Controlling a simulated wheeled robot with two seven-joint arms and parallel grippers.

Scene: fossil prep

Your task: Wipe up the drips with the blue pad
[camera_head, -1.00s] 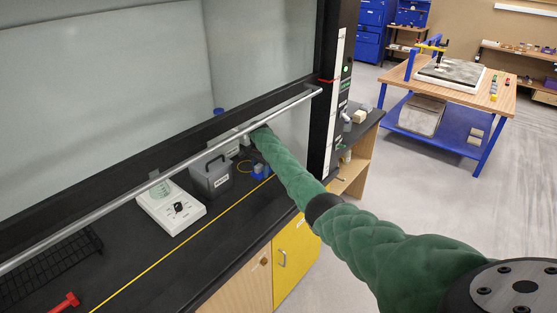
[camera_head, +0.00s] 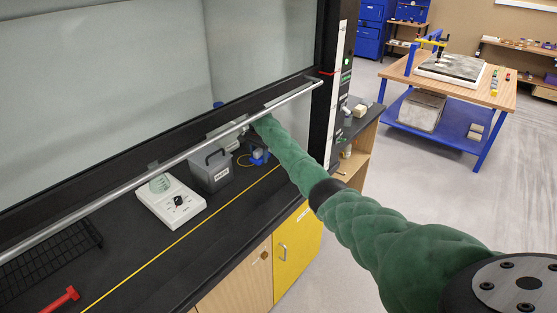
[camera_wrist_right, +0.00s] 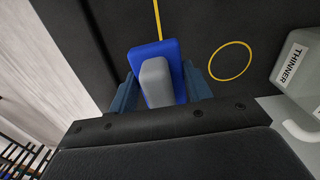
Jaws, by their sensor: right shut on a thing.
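The blue pad (camera_wrist_right: 168,60) has a grey grip block (camera_wrist_right: 157,82) on it. In the right wrist view it sits between the fingers of my right gripper (camera_wrist_right: 165,90), which is shut on it. The pad is over the black worktop; I cannot tell whether it touches it. In the head view the gripper (camera_head: 258,157) shows small and blue at the end of my green arm, inside the hood under the sash bar. A yellow ring (camera_wrist_right: 230,60) marked on the worktop lies right of the pad in the wrist view. No drips can be made out. My left gripper is out of view.
A grey lidded box (camera_head: 210,172) and a white hotplate with a beaker (camera_head: 171,203) stand left of the gripper. A container labelled THINNER (camera_wrist_right: 299,62) is close by on the right in the wrist view.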

